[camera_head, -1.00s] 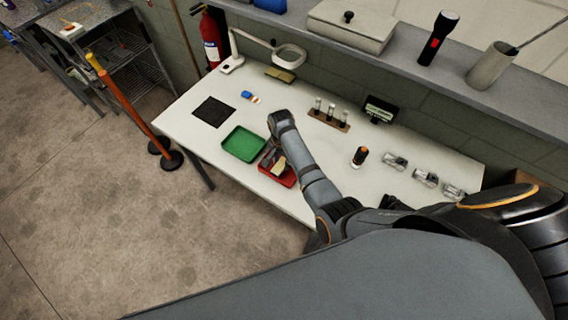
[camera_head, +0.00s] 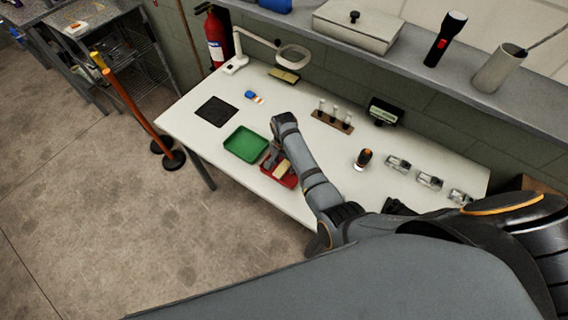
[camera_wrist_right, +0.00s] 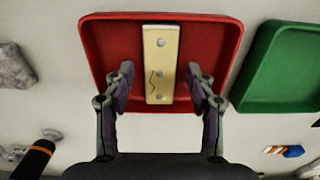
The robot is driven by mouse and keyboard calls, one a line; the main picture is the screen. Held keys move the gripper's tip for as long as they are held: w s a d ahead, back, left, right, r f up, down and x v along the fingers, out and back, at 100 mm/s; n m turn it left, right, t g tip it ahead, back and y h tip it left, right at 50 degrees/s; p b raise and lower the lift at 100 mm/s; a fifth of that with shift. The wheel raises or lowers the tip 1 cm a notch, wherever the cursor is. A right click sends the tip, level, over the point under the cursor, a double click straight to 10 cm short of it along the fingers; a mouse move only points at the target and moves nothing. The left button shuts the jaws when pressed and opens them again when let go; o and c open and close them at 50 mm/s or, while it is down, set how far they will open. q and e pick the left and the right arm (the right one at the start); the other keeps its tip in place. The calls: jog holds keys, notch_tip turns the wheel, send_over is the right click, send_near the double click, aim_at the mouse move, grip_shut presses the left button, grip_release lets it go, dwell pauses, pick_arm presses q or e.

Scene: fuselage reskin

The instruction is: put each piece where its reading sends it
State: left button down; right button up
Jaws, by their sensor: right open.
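A pale yellow strip (camera_wrist_right: 159,62) with several rivet heads and a dark zigzag crack lies in the red tray (camera_wrist_right: 110,45) in the right wrist view. My right gripper (camera_wrist_right: 159,78) is open, with one finger on each side of the strip and a visible gap to each. In the head view my right gripper (camera_head: 273,158) reaches down over the red tray (camera_head: 292,181), and the strip (camera_head: 284,170) shows beside it. The green tray (camera_head: 245,143) is empty, left of the red one. My left gripper is not in view.
A black mat (camera_head: 216,111) and a small blue-and-white item (camera_head: 254,97) lie at the left. A magnifier lamp (camera_head: 293,56) is behind.

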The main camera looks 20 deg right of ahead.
aim_at(284, 166)
notch_tip(284, 166, up, 7)
jog(key=p, duration=0.7)
jog(key=shift+r, duration=0.2)
jog(key=shift+r+p, duration=0.7)
jog(key=shift+r, duration=1.55)
